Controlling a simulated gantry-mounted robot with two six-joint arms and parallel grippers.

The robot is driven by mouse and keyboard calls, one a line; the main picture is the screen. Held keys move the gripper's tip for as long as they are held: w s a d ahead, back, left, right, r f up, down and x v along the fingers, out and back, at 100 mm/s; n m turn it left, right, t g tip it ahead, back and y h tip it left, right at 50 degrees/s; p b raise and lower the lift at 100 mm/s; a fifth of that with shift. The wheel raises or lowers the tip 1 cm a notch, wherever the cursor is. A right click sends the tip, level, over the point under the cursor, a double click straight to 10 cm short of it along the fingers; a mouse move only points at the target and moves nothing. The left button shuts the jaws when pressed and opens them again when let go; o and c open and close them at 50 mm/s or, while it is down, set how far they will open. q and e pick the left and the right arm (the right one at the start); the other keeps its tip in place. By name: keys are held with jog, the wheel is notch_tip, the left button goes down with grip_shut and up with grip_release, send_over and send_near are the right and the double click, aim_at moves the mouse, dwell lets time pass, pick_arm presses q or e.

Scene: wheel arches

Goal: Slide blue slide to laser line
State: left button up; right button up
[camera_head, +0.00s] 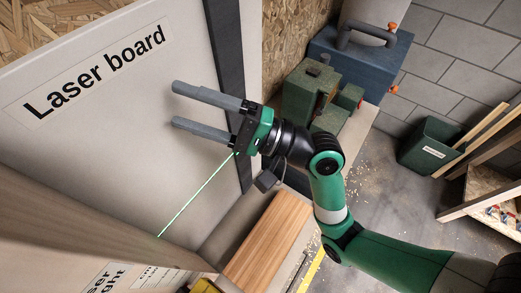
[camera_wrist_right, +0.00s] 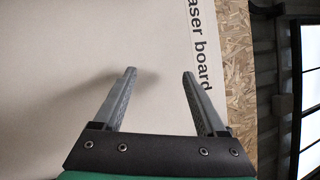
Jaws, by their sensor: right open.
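The pale laser board (camera_head: 95,140) fills the left of the head view; its lettered edge also shows in the right wrist view (camera_wrist_right: 60,60). A thin green laser line (camera_head: 197,196) runs slantwise across its lower part. A dark vertical strip (camera_head: 226,65) runs along the board's right side. I cannot make out a blue slide in either view. My right gripper (camera_head: 174,105) is open and empty in front of the board, its fingers pointing left, above the laser line. In the right wrist view both fingers (camera_wrist_right: 158,72) stand apart with only board behind them. My left gripper is not in view.
A wooden block (camera_head: 268,240) lies below the strip. Green machines (camera_head: 310,95) and a blue toolbox (camera_head: 350,65) stand behind my right arm. A green bin (camera_head: 430,147) and timber rack (camera_head: 495,185) stand at right.

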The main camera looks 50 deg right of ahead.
jog(key=s+d+f+m+h, duration=0.35)
jog(key=d+f+m, duration=0.2)
jog(key=f, duration=0.35)
jog(key=s+d+f+m+h, duration=0.3)
jog(key=s+d+f+m, duration=0.3)
jog(key=f, duration=0.4)
jog(key=s+d+f+m+h, duration=0.3)
jog(key=s+d+f+m, duration=0.1)
jog(key=f+m, duration=0.4)
jog(key=w+f+b, duration=0.1)
jog(key=w+b, duration=0.2)
jog(key=w, duration=0.9)
jog(key=shift+a+n+g, duration=0.3)
jog(key=shift+a+n, duration=0.05)
jog(key=shift+a, duration=0.1)
jog(key=shift+w, duration=0.1)
grip_shut()
